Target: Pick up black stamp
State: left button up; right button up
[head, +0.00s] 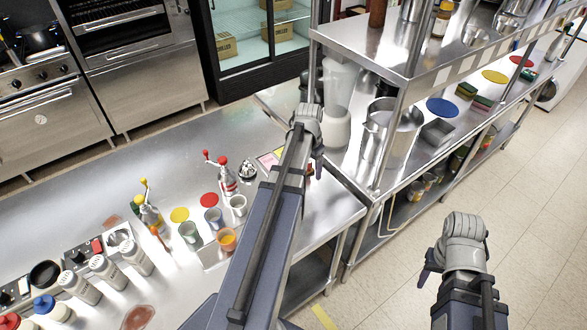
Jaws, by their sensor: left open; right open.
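I cannot make out a black stamp for certain in the head view; the raised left arm covers part of the counter. My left gripper (317,166) is over the right end of the steel counter (100,205), pointing down, and nothing shows held in it. Its jaws are open, though the fingers are small and partly hidden by the wrist. A pink and yellow flat item (268,159) lies just left of the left arm. My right gripper (428,272) is open and empty over the tiled floor, right of the counter.
A blender (338,100) and steel pot (395,125) stand on the shelf unit beyond. Floor (525,215) at right is clear.

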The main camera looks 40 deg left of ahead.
pick_arm(q)
jog(key=a, duration=0.2)
jog(key=a+r, duration=0.1)
jog(key=a, duration=0.1)
jog(key=s+a+p, duration=0.1)
jog(key=a, duration=0.2)
jog(key=shift+a+r, duration=0.1)
jog(key=shift+r, duration=0.3)
jog(key=shift+w+f+b, duration=0.2)
jog(key=shift+f+b, duration=1.15)
pick_arm(e)
jog(key=shift+f, duration=0.45)
pick_arm(q)
jog(key=shift+f, duration=0.1)
pick_arm(e)
jog(key=shift+f, duration=0.1)
pick_arm(q)
jog(key=f+b, duration=0.5)
jog(key=shift+w, duration=0.35)
pick_arm(e)
notch_tip(320, 180, down, 5)
jog(key=shift+r, duration=0.1)
pick_arm(q)
grip_shut()
